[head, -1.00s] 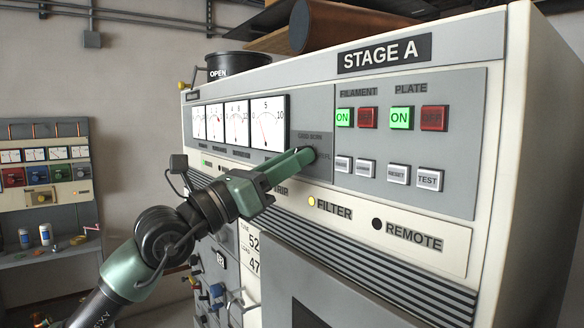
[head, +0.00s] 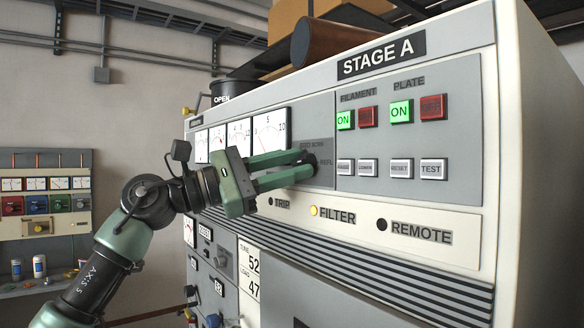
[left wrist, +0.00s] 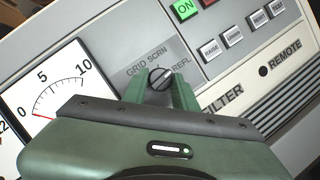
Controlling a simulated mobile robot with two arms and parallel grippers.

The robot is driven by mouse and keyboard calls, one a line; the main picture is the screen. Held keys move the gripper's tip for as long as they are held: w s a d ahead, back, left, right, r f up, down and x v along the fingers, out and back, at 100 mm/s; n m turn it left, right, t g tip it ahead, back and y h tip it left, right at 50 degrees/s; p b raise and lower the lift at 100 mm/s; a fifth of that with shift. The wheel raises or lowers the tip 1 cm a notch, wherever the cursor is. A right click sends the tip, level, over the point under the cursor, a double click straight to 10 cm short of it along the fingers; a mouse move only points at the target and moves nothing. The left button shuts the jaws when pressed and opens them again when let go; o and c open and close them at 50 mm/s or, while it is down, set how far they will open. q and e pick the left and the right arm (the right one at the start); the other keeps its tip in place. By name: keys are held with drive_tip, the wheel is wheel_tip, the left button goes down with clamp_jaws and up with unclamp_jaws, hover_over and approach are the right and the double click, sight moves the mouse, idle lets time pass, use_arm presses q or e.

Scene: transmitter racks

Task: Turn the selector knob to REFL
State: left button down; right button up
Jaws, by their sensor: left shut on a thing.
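The dark round selector knob (left wrist: 161,77) sits on a grey panel (left wrist: 143,84) of the STAGE A cabinet. In the left wrist view GRID, SCRN and REFL are printed around it, with REFL (left wrist: 181,61) at its upper right. A pale slanted mark crosses the knob face; I cannot tell surely which label it points to. My left gripper (head: 306,164) reaches in from the left, its two green fingers one above the other in the head view. It is shut on the knob, which the fingertips mostly hide there. My right gripper is not in view.
Dial meters (head: 270,135) stand left of the knob. Lit ON buttons (head: 401,111), red buttons (head: 433,108) and white buttons such as TEST (head: 433,169) are to the right. TRIP, FILTER and REMOTE lamps (head: 382,225) lie below. A brown cylinder (head: 316,42) rests on top.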

use_arm(q)
drive_tip(key=shift+r+m+g, duration=0.1)
drive_tip(key=shift+m+g, duration=0.3)
drive_tip(key=shift+m, duration=0.5)
drive_tip(key=c, duration=1.1)
unclamp_jaws()
drive_tip(key=b+v, duration=0.3)
drive_tip(key=v, duration=0.5)
drive_tip(key=shift+w, duration=0.1)
